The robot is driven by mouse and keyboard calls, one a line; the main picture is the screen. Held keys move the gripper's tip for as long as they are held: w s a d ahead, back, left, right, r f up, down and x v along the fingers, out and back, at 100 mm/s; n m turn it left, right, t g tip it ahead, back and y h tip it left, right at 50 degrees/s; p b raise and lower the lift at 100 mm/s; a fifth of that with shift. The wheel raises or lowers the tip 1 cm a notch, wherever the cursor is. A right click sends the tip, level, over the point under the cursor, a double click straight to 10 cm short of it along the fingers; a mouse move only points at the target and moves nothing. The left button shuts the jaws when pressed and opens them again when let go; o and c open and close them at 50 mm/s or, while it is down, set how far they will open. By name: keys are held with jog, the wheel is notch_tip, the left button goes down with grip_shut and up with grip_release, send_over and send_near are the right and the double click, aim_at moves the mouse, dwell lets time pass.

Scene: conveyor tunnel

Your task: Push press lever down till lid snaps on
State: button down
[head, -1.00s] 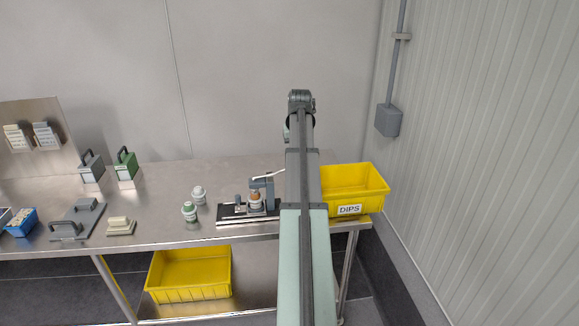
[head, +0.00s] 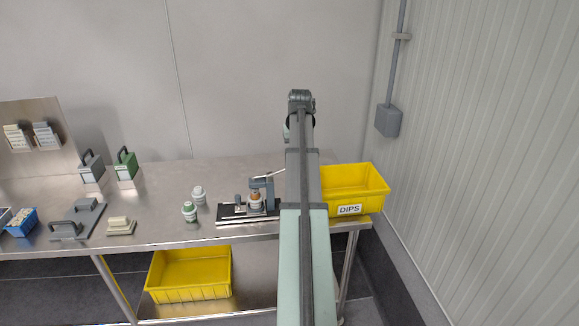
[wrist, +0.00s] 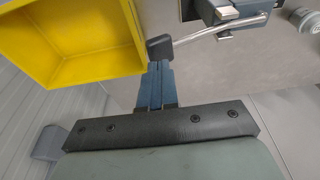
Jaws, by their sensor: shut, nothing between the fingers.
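In the wrist view the lever's metal rod (wrist: 220,30) ends in a dark knob (wrist: 160,46). My gripper (wrist: 155,68) has its blue-grey fingers shut together, with the tips right at the knob. I cannot tell whether they touch it. In the head view my arm hides the gripper.
A yellow bin marked DIPS (head: 349,210) stands right of the press, close to my gripper in the wrist view (wrist: 128,60). Another yellow bin (head: 190,290) is on the lower shelf.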

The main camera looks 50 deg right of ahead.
jog(key=shift+f, duration=0.2)
jog(key=shift+f, duration=1.1)
jog(key=shift+s+d+f, duration=0.15)
jog(key=shift+f, duration=0.55)
jog(key=shift+s+d+f, duration=0.1)
jog(key=shift+f, duration=0.55)
dwell(0.9)
jog(key=shift+s+f, duration=0.1)
jog(key=shift+f, duration=0.95)
dwell(1.1)
jog(key=shift+r, duration=0.2)
jog(key=shift+w+a+r, duration=0.1)
jog(key=shift+w+r, duration=0.1)
jog(key=shift+r, duration=1.5)
jog(key=shift+w+a+r, duration=0.1)
jog(key=shift+w+r, duration=0.05)
jog(key=shift+r, duration=4.05)
